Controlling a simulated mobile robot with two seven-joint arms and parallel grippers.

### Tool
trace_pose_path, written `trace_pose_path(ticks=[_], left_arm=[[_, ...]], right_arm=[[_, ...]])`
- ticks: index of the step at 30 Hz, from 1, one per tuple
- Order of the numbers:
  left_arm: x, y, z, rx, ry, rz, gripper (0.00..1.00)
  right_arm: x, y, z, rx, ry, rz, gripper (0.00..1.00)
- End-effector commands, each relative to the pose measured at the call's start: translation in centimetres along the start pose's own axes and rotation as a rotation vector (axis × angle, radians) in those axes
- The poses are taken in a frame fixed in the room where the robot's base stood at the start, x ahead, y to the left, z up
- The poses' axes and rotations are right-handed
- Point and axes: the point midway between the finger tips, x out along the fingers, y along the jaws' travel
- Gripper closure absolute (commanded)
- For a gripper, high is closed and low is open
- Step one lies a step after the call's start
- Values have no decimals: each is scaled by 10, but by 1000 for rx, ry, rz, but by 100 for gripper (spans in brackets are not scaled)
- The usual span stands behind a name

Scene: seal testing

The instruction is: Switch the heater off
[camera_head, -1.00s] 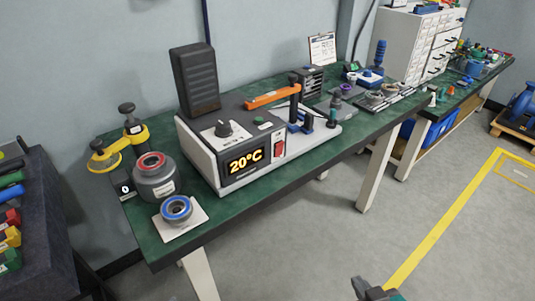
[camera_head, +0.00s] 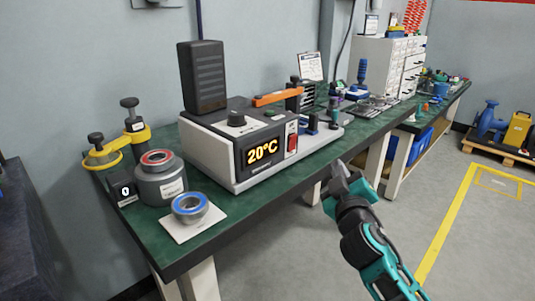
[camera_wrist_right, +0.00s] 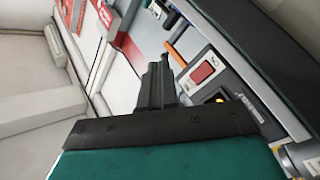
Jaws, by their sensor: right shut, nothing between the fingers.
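The heater (camera_head: 225,158) is a grey and white box on the green bench. Its front display (camera_head: 263,151) reads 20°C in orange. The red switch (camera_head: 292,143) sits on the front panel right of the display. In the right wrist view the red switch (camera_wrist_right: 203,72) shows on its light plate, right of the fingers. Whether the switch is on or off I cannot tell from its tilt. My right gripper (camera_head: 338,180) is shut and empty, in front of the bench edge, lower right of the switch and apart from it. It also shows in the wrist view (camera_wrist_right: 158,80). My left gripper is out of view.
An orange-handled arm (camera_head: 278,96) and a black upright block (camera_head: 204,77) rise from the heater. A grey cylinder (camera_head: 161,184) and a blue-ringed bearing (camera_head: 190,206) stand at the bench's left end. The floor in front is clear.

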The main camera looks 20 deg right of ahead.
Motion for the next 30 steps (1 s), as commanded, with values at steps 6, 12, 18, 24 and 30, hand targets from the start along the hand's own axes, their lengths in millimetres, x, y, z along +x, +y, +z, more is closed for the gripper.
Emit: trace_pose_path(ticks=[6,12,18,24,30], left_arm=[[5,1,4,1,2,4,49],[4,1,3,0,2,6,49],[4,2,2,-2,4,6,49],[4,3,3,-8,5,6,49],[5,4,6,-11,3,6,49]], right_arm=[[6,12,-3,-15,15,54,100],[6,13,-4,-15,15,55,100],[8,12,-5,-15,15,54,100],[21,3,-14,-13,16,54,100],[42,-12,-29,-13,15,54,100]])
